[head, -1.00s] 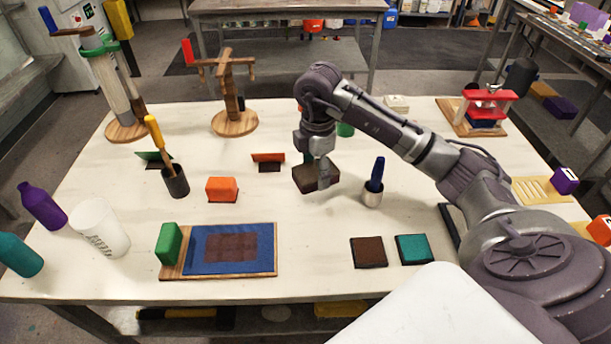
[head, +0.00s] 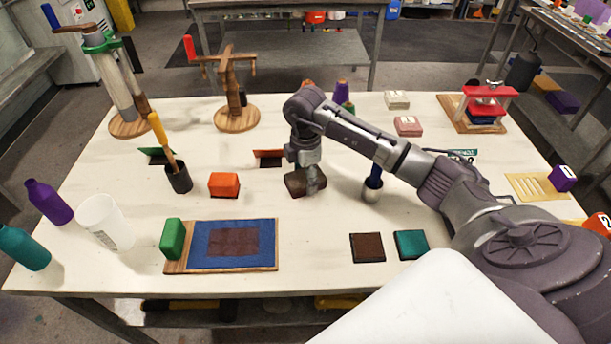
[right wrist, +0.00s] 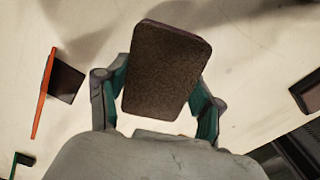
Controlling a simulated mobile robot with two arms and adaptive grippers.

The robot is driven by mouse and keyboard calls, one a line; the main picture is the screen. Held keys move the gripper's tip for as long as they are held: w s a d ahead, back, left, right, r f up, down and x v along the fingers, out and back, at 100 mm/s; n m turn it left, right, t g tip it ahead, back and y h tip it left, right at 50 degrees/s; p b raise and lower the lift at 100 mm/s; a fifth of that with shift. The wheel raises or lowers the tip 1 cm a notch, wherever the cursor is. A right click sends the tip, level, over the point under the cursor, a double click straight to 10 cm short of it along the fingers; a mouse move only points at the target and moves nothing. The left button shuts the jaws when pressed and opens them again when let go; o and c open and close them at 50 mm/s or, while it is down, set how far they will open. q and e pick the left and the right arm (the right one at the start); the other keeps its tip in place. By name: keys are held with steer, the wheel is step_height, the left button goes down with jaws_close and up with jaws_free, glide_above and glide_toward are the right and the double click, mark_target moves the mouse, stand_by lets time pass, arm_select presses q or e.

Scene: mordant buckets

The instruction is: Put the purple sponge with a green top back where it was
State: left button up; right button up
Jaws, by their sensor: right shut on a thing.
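My right gripper (head: 306,172) is shut on a dark brown, sponge-like block (head: 299,186), near the middle of the table (head: 320,225). In the right wrist view the block (right wrist: 165,68) sits tilted between the two teal-padded fingers, its broad brown face to the camera. I cannot make out a green top on it; its far side is hidden. I cannot tell if it touches the table. A purple piece over a green one (head: 342,92) stands behind my right arm, partly hidden. My left gripper is not in view.
A grey cup with a blue handle (head: 372,190) stands just right of the block. Brown (head: 367,247) and teal pads (head: 411,244) lie in front. The table between is bare.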

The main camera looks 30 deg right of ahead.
mark_target(305, 176)
steer(key=o, duration=1)
steer(key=shift+f, duration=0.1)
steer(key=shift+r, duration=0.7)
steer(key=shift+r+b, duration=0.9)
steer(key=shift+r, duration=4.65)
